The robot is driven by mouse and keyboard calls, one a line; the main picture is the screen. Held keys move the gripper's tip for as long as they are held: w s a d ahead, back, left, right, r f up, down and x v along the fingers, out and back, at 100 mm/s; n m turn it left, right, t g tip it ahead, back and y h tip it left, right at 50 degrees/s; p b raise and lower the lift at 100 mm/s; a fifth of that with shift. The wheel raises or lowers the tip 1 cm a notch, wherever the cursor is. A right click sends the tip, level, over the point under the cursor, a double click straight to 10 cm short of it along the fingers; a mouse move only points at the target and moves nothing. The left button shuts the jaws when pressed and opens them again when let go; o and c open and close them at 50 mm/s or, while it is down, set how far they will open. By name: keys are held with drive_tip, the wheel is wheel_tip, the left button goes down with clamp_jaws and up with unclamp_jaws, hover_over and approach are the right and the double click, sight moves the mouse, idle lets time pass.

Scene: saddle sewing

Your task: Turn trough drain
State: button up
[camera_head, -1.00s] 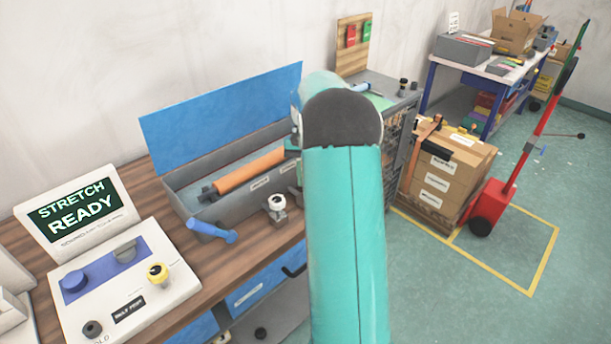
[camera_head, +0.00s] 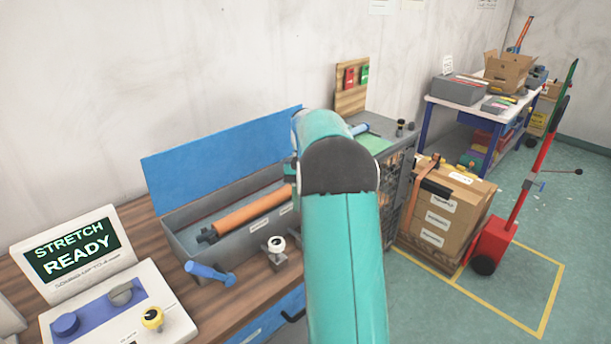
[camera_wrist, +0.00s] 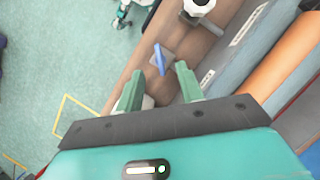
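The grey trough (camera_head: 190,243) sits on the wooden bench with its blue lid raised and an orange roller (camera_head: 252,210) inside. In the wrist view, a small blue lever (camera_wrist: 159,59) stands on a plate at the bench edge, beside the trough; it looks like the drain handle. My gripper (camera_wrist: 160,87) is open, its two green fingers apart. The blue lever shows just beyond the fingertips, roughly in line with the gap; I see no contact. The head view hides this lever and my fingers behind my teal arm.
A white-topped knob (camera_head: 276,245) and a blue-handled part (camera_head: 208,272) stand along the trough's front. A control panel (camera_head: 130,310) is at the left. Stacked cartons (camera_head: 445,215) and a red hand truck (camera_head: 493,245) stand at the right. Floor nearby is open.

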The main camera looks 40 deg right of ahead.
drive_tip(key=v, duration=0.9)
drive_tip(key=shift+r, duration=0.25)
drive_tip(key=shift+d, duration=0.1)
drive_tip(key=s+a+r+n+t+h, duration=0.1)
drive_tip(key=s+a+r+n+t, duration=0.2)
drive_tip(key=a, duration=0.8)
drive_tip(key=s+a+r+n+t+h, duration=0.1)
drive_tip(key=s+a+r+h, duration=0.2)
drive_tip(key=a, duration=0.8)
drive_tip(key=s+a+f+n+t, duration=0.2)
drive_tip(key=s+a+f, duration=0.1)
drive_tip(key=s+a, duration=0.3)
drive_tip(key=s+a+f+n+t+y, duration=0.1)
drive_tip(key=s+a+f+n+t, duration=0.1)
drive_tip(key=s+a, duration=0.5)
drive_tip(key=shift+s+f+n+t, duration=0.35)
drive_tip(key=shift+s+f, duration=0.3)
drive_tip(key=shift+s, duration=0.45)
drive_tip(key=shift+a, duration=0.1)
idle(2.1)
